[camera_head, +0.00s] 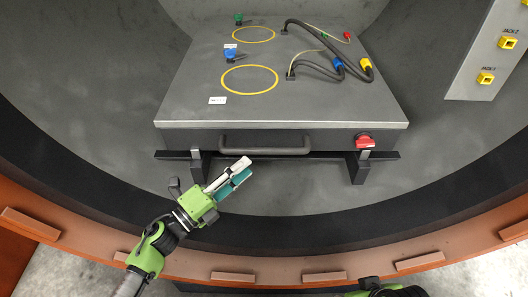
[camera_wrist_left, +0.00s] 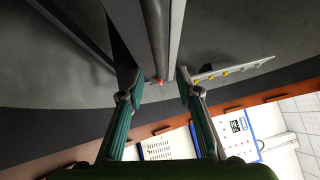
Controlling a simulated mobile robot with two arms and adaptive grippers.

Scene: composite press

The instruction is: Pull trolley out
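The trolley (camera_head: 190,95) has a flat grey top and stands inside the round press chamber. A dark bar handle (camera_head: 265,151) runs along its front edge. My left gripper (camera_head: 246,168) is at the left part of this handle, just in front of and below it. In the left wrist view the fingers (camera_wrist_left: 157,85) are apart, and the handle (camera_wrist_left: 155,35) shows as a long bar just beyond and between the fingertips. I cannot tell whether they touch it. Of my right arm, only a green and black part shows at the bottom edge in the head view; its fingers are hidden.
A red knob (camera_head: 364,140) is at the trolley's front right. Cables with blue and yellow plugs (camera_head: 366,64) lie on its top. A panel (camera_head: 490,60) with yellow jacks is at the right. The chamber's brown rim (camera_head: 290,268) curves across the front.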

